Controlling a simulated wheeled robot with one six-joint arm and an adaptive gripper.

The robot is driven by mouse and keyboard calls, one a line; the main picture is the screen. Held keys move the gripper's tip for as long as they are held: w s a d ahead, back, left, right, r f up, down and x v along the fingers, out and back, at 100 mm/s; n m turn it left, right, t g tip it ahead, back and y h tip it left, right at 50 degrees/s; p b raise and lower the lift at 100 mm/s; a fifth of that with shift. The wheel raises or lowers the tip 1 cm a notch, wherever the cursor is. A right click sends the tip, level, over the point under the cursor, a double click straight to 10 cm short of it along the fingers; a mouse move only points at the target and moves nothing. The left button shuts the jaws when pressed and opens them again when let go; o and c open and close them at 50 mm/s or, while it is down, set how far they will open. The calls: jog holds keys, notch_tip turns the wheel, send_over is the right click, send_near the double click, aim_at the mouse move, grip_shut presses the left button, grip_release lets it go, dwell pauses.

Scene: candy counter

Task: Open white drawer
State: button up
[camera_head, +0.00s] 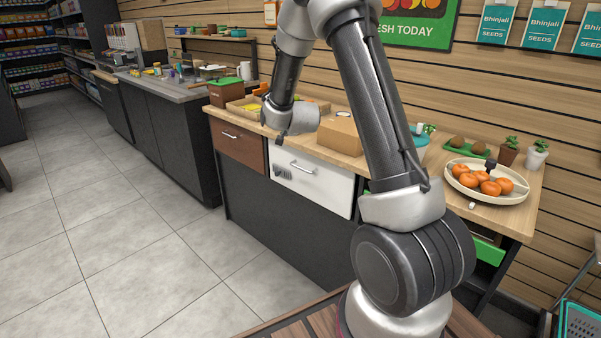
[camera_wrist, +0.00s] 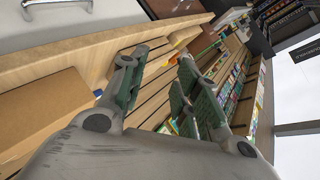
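The white drawer (camera_head: 322,190) is shut in the counter front, right of the brown drawer. Its silver handle (camera_head: 301,166) runs across the upper part of the front. In the wrist view, the white drawer front (camera_wrist: 110,12) fills the upper left corner, with the handle (camera_wrist: 58,4) at the top edge. My gripper (camera_wrist: 160,68) is open and empty, its two fingers apart. It is near the counter edge, off to the side of the handle and not touching it. In the head view my wrist hangs over the counter edge above the drawer; the fingers cannot be made out clearly.
A brown drawer (camera_head: 240,146) is to the left. A cardboard box (camera_head: 341,137) stands on the counter above the white drawer; it also shows in the wrist view (camera_wrist: 42,108). A plate (camera_head: 462,184) of oranges is at the right. The floor before the counter is clear.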

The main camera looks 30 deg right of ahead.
jog(key=w+d+f+m+t+h, duration=0.1)
jog(key=w+d+f+m+h, duration=0.1)
jog(key=f, duration=0.5)
jog(key=w+d+f+m+t+h, duration=0.1)
jog(key=w+d+f+m, duration=0.15)
jog(key=f, duration=0.45)
jog(key=s+d+f+m+t+h, duration=0.2)
jog(key=s+f+m+t+h, duration=0.3)
jog(key=f, duration=0.6)
jog(key=w+d+r+n+g+y, duration=0.1)
jog(key=w+d+g+y, duration=0.1)
jog(key=w, duration=0.3)
jog(key=shift+w+d, duration=0.2)
jog(key=shift+d, duration=0.25)
jog(key=shift+r, duration=0.1)
jog(key=shift+c, duration=0.2)
grip_shut()
